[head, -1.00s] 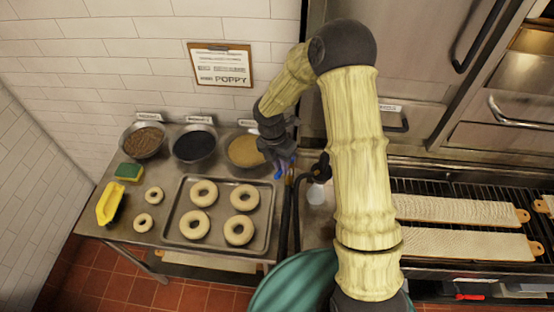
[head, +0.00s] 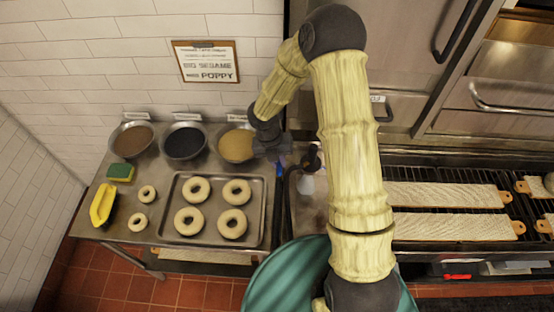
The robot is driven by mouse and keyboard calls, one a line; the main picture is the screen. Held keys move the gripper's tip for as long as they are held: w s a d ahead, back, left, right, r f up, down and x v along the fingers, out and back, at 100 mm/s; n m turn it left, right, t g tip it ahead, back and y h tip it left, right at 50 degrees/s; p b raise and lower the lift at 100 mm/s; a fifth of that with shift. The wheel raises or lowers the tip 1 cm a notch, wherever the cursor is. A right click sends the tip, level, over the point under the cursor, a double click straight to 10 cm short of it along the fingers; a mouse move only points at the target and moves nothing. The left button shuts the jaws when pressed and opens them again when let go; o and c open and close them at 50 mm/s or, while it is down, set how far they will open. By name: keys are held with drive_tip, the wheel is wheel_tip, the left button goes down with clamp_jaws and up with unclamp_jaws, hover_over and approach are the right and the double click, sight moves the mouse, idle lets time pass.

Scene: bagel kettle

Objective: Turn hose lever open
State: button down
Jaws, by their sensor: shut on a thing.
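My gripper (head: 277,155) is at the back of the work table, just right of the yellow-seed bowl. It is shut on a small blue part that looks like the hose lever (head: 279,168). Only a little of the lever shows, as my wrist and fingers cover the rest, so its angle cannot be told. A dark hose (head: 279,205) runs down from there along the right edge of the steel table. A black fitting (head: 311,158) with a pale part below it stands just to the right.
A tray (head: 263,190) of bagels lies left of the hose. Three seed bowls stand behind it, including yellow seeds (head: 236,146). A teal tub (head: 285,275) is in front. A grill with boards (head: 450,195) is at the right.

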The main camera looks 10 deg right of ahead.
drive_tip(key=shift+w+r, duration=0.1)
drive_tip(key=c, duration=1.4)
unclamp_jaws()
drive_tip(key=a+r, duration=0.1)
drive_tip(key=r, duration=0.4)
drive_tip(key=a+r+b, duration=0.1)
drive_tip(key=r, duration=0.5)
drive_tip(key=a+r+b, duration=0.1)
drive_tip(key=r, duration=0.5)
drive_tip(key=shift+w+a, duration=0.15)
drive_tip(key=shift+w, duration=0.1)
